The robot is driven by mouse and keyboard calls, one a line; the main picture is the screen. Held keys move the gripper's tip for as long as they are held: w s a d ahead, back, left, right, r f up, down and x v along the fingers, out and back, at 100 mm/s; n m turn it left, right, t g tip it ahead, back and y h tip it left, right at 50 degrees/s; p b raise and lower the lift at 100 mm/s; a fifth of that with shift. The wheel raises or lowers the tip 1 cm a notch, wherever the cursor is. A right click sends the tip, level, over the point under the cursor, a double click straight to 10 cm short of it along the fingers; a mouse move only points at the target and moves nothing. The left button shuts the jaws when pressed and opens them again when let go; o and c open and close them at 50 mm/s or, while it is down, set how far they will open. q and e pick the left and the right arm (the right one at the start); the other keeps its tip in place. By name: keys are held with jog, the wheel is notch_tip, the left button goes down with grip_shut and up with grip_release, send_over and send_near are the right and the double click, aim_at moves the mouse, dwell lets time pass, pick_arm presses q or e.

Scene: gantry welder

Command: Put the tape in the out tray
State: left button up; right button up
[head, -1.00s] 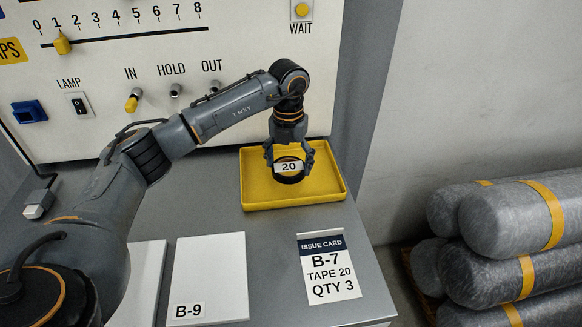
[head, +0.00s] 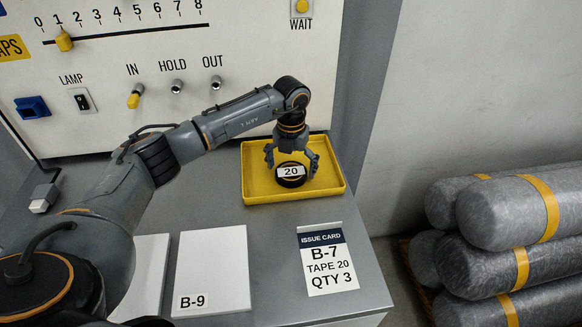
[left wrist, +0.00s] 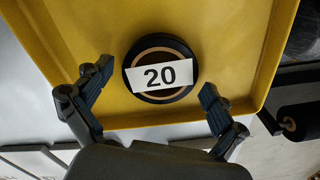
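The tape (head: 291,174) is a black roll with a tan core and a white label reading 20. It lies in the yellow tray (head: 248,197) on the grey bench. In the left wrist view the tape (left wrist: 150,93) rests on the floor of the tray (left wrist: 50,28), near the wall closest to the gripper. My left gripper (head: 291,170) is over the tray with its fingers spread on either side of the tape. In the left wrist view the fingers of my left gripper (left wrist: 152,92) stand apart from the roll. My right gripper is not in view.
An issue card (head: 328,260) reads B-7, TAPE 20, QTY 3. A white B-9 panel (head: 212,265) lies left of it. Behind is a control panel (head: 140,60) with a slider, lamp switch and IN, HOLD, OUT toggles. Grey cylinders (head: 515,215) are stacked at right.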

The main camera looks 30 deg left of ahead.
aim_at(291, 172)
pick_arm(q)
jog(key=shift+r, duration=0.1)
jog(key=shift+r, duration=0.15)
notch_tip(291, 172, up, 12)
jog(key=b, duration=0.3)
dwell(0.7)
